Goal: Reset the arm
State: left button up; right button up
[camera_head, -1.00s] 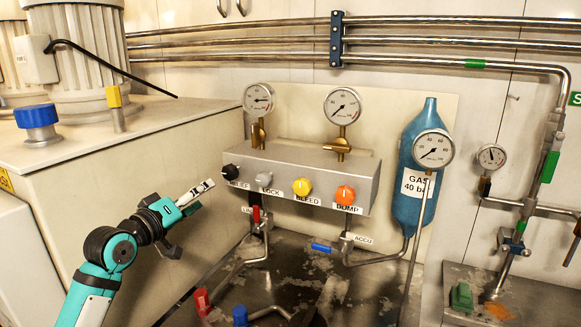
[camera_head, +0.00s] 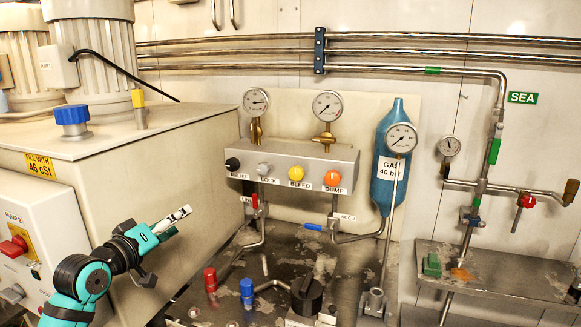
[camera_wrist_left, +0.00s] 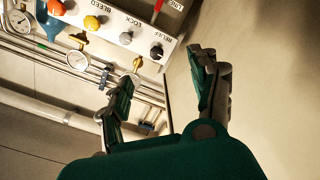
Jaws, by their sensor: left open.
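My left arm comes in from the lower left in the head view. Its teal and black gripper (camera_head: 166,240) is in front of the side of the beige tank, left of the valve panel. In the left wrist view the gripper (camera_wrist_left: 165,90) shows its two fingers spread apart with nothing between them. The knob panel (camera_head: 290,168) stands beyond the fingers and also shows in the left wrist view (camera_wrist_left: 110,22). The gripper appears apart from it. My right gripper is not in view.
The beige tank (camera_head: 120,215) has a blue cap (camera_head: 73,118) on top. The panel carries black, grey, yellow and orange knobs below two gauges. A blue gas bottle (camera_head: 386,165) stands to its right. Red (camera_head: 210,279) and blue (camera_head: 247,290) fittings rise from the worn metal deck.

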pick_arm(q)
jog(key=s+d+f+m+g+y, duration=0.1)
jog(key=s+d+f+g, duration=0.1)
jog(key=s+f, duration=0.35)
jog(key=s+d+f+m+g, duration=0.1)
jog(key=s+d+f+g, duration=0.15)
jog(key=f, duration=0.65)
jog(key=s+d+f+m+g+y, duration=0.1)
jog(key=s+f, duration=0.4)
jog(key=f, duration=0.3)
jog(key=s+f+m+g+y, duration=0.2)
jog(key=s+f+g, duration=0.3)
jog(key=s, duration=0.9)
jog(key=s+f+m+g+y, duration=0.15)
jog(key=s+f, duration=0.45)
jog(key=s, duration=0.7)
notch_tip(320, 180, down, 25)
jog(key=s+g, duration=0.1)
jog(key=g, duration=0.1)
jog(key=s+a+f, duration=0.1)
jog(key=s+f, duration=0.7)
jog(key=s+a+f+g, duration=0.1)
jog(key=s+a+f, duration=0.1)
jog(key=s+f, duration=0.7)
jog(key=shift+s+a+f, duration=0.15)
jog(key=shift+a+f, duration=0.1)
